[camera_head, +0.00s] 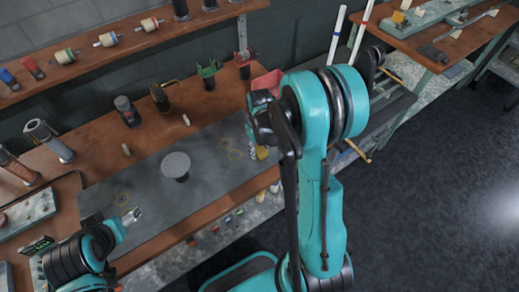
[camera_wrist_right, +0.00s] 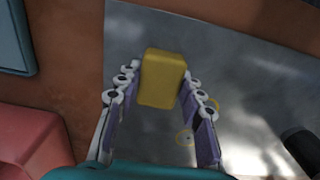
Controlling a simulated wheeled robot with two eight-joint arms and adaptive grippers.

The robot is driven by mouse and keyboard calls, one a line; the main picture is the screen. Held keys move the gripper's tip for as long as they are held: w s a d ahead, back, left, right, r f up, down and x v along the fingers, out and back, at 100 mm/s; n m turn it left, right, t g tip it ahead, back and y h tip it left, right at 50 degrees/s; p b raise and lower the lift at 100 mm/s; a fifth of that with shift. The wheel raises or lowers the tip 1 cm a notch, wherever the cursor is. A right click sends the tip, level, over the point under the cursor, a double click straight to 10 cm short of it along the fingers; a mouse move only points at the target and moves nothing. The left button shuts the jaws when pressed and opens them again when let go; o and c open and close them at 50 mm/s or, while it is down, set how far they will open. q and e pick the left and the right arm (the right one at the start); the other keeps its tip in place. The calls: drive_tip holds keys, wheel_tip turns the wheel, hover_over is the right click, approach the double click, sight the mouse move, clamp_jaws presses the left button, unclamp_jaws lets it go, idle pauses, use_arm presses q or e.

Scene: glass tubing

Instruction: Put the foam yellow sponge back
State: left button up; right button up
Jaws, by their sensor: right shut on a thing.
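The yellow foam sponge (camera_wrist_right: 162,78) is a small block between the two purple-padded fingers of my right gripper (camera_wrist_right: 161,88) in the right wrist view. The gripper is shut on it. In the head view a bit of the sponge (camera_head: 262,153) shows beside my right gripper (camera_head: 254,152), over the right part of the grey mat (camera_head: 140,180); my right arm hides part of this area. I cannot tell whether the sponge touches the mat. My left gripper (camera_head: 131,216) is over the mat's left front part, apart from the sponge; its finger opening is unclear.
A round grey stand (camera_head: 176,164) is on the mat between the grippers. Yellow rings (camera_head: 235,155) mark the mat. A pink-red container (camera_head: 266,82) is behind my right arm and also shows in the wrist view (camera_wrist_right: 35,140). Several tools and holders line the wooden bench's back.

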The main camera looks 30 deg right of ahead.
sight(259, 149)
drive_tip(key=shift+f, duration=0.15)
drive_tip(key=o, duration=1.1)
drive_tip(key=shift+r, duration=0.2)
wheel_tip(259, 149, up, 11)
drive_tip(key=p, duration=0.3)
drive_tip(key=s+a+r+t, duration=0.2)
drive_tip(key=s+a+r, duration=0.1)
drive_tip(key=s+a+r+t, duration=0.2)
drive_tip(key=s+a+r, duration=0.1)
drive_tip(key=s+a, duration=0.1)
drive_tip(key=s+a+r+m+t, duration=0.1)
drive_tip(key=s+a+r+t, duration=0.2)
drive_tip(key=s+r, duration=0.1)
drive_tip(key=shift+a, duration=0.3)
